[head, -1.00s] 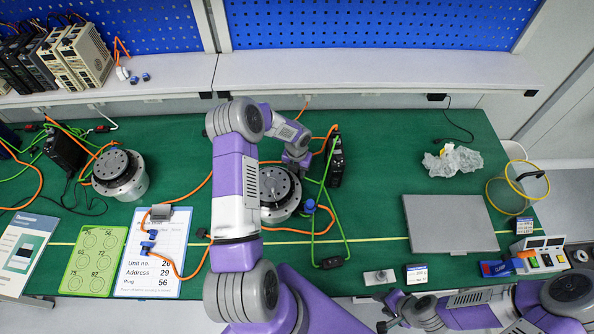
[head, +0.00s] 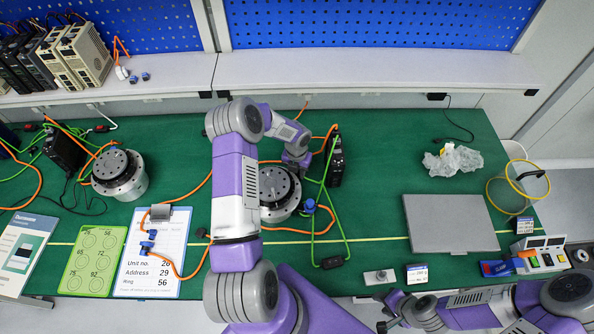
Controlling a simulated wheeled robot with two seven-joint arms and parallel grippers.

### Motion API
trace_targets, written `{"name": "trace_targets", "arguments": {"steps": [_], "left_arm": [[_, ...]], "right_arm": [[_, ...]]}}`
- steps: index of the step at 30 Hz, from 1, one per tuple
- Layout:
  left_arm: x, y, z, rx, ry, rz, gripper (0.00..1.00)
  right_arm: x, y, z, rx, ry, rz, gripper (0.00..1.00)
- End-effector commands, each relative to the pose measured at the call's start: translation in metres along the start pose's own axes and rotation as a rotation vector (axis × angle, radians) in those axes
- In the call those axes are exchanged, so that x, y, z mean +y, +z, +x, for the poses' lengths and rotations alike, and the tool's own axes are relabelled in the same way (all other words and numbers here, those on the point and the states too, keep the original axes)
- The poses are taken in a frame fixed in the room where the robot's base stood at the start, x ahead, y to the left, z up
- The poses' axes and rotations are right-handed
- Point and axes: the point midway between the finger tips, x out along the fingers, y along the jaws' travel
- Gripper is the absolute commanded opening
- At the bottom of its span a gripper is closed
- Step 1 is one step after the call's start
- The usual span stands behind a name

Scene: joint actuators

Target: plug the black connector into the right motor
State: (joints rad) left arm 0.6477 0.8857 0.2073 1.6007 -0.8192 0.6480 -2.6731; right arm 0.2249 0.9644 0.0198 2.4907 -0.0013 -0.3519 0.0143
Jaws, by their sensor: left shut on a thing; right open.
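The right motor (head: 279,193), a round grey and black actuator, stands on the green mat, partly hidden by my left arm. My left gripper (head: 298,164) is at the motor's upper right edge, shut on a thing. The held thing is too small and covered to make out; I cannot tell if it touches the motor. A black connector (head: 332,262) on a green cable lies on the mat below right of the motor. Another dark cable end (head: 202,233) shows left of my arm. My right gripper (head: 388,312) is open and empty at the table's front edge.
The left motor (head: 119,175) stands among orange and green cables. A black drive box (head: 335,163) stands right of the right motor. A grey closed case (head: 450,224), plastic wrap (head: 452,161) and a clipboard (head: 152,255) lie on the mat. The mat between drive box and case is mostly clear.

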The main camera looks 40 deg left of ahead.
Motion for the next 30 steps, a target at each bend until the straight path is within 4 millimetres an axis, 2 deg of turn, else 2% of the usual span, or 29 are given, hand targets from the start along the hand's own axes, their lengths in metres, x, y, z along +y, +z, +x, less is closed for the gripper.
{"name": "trace_targets", "arguments": {"steps": [1, 6, 7, 17, 27, 30], "left_arm": [[0.0, 0.0, 0.001, 0.0, 0.0, 0.0, 0.35], [0.0, 0.0, 0.0, 0.0, 0.0, 0.0, 0.61], [0.0, 0.0, 0.0, 0.0, 0.0, 0.0, 0.64], [0.0, 0.001, -0.005, -0.002, 0.0, 0.0, 0.64], [0.001, 0.001, -0.058, -0.004, 0.001, -0.001, 0.64], [0.001, 0.0, -0.069, -0.002, 0.0, -0.001, 0.64]], "right_arm": [[0.0, 0.0, 0.001, 0.0, 0.0, 0.0, 0.43], [0.0, 0.0, 0.0, 0.0, 0.0, 0.0, 0.43], [0.0, 0.0, 0.0, 0.0, 0.0, 0.0, 0.43], [0.0, 0.0, 0.0, 0.0, 0.0, 0.0, 0.43], [-0.002, 0.0, -0.004, 0.0, 0.0, 0.0, 0.43], [-0.002, 0.0, -0.005, 0.0, 0.0, 0.0, 0.43]]}}
